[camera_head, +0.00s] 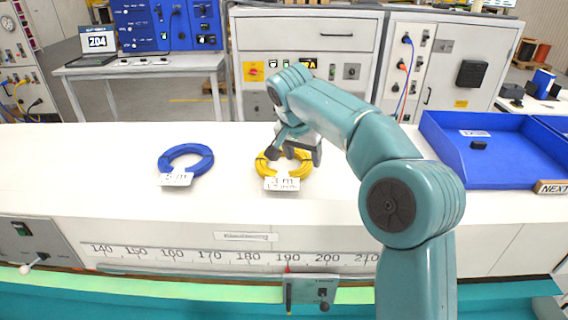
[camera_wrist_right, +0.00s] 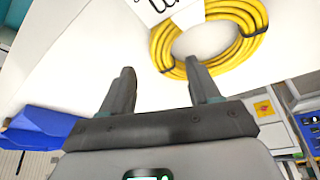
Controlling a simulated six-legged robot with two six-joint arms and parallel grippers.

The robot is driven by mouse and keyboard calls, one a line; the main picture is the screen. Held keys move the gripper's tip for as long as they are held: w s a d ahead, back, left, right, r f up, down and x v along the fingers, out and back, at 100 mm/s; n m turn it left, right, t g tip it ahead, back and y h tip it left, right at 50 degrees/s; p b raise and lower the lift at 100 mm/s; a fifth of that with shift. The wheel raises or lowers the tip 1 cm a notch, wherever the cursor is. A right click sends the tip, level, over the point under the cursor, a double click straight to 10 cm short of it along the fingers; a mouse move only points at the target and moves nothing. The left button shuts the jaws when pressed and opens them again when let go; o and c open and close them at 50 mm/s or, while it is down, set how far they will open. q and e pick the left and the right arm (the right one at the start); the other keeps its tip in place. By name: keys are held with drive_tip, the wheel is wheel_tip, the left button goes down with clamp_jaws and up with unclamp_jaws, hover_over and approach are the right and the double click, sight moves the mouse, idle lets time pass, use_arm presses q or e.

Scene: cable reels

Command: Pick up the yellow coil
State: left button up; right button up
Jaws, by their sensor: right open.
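The yellow coil (camera_head: 303,178) lies on the white bench top, with a white label at its front edge. My right gripper (camera_head: 290,151) is over the coil's back part in the head view and hides some of it. In the right wrist view the yellow coil (camera_wrist_right: 233,10) is at the upper right, with dark ties around it. The right gripper (camera_wrist_right: 160,82) is open, with nothing between its fingers. Its right finger overlaps the coil's edge in that view; I cannot tell whether they touch. My left gripper is not in view.
A blue coil (camera_head: 203,161) with a white label lies to the left on the bench. A blue tray (camera_head: 508,178) holding a small black object (camera_head: 479,145) stands at the right. A ruler strip (camera_head: 230,256) runs along the front edge. The bench's left part is clear.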

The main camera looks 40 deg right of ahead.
sight(305, 166)
drive_tip(key=p+x, duration=0.1)
drive_tip(key=x, duration=0.3)
drive_tip(key=shift+w+d+f, duration=0.15)
drive_tip(key=shift+w, duration=0.05)
drive_tip(key=shift+w+f, duration=0.15)
drive_tip(key=shift+f, duration=0.05)
drive_tip(key=shift+s+r, duration=0.1)
drive_tip(key=shift+s, duration=0.25)
drive_tip(key=c, duration=0.3)
drive_tip(key=shift+w, duration=0.2)
clamp_jaws()
drive_tip(key=shift+r, duration=0.1)
wheel_tip(305, 166, up, 10)
